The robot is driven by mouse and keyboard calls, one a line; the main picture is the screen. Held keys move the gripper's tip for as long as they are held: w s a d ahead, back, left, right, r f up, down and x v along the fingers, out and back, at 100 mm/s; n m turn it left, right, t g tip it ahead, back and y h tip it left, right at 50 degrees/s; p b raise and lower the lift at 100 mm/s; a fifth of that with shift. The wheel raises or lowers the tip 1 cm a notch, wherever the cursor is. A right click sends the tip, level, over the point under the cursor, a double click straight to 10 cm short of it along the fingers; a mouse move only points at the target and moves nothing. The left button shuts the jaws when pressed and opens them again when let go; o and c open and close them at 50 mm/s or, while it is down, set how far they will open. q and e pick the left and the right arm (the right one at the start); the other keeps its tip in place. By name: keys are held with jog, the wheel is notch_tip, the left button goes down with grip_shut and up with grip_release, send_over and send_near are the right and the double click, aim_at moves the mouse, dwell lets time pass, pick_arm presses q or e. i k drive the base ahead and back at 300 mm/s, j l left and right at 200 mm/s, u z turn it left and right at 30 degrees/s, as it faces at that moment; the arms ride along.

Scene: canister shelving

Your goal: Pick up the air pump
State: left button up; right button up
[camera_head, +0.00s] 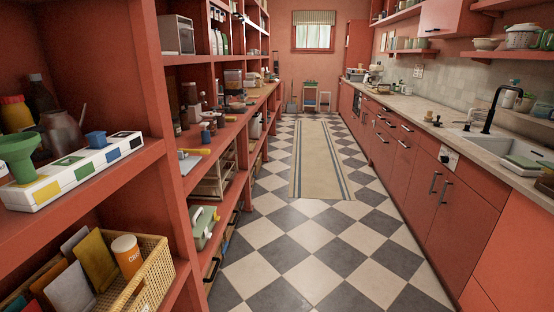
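I cannot tell for sure which thing is the air pump. A pale green and white device with a handle (204,226) sits on a low shelf at the left middle. On the near left shelf, a long white box with coloured squares (78,168) lies with a green funnel (18,156) and a small blue piece (96,139) at it. A grey metal jug (62,131) stands behind the box. Neither of my grippers is in view.
Red shelving (172,130) lines the left side. A wicker basket (150,277) with packets and an orange-white canister (127,255) sits low at the near left. Red cabinets (420,185) with a sink line the right. The checkered floor (315,255) between is clear, with a beige runner (322,160) farther back.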

aim_at(205, 136)
jog(key=i, duration=1.05)
jog(key=i+u, duration=0.1)
jog(key=i, duration=1)
jog(key=l, duration=0.1)
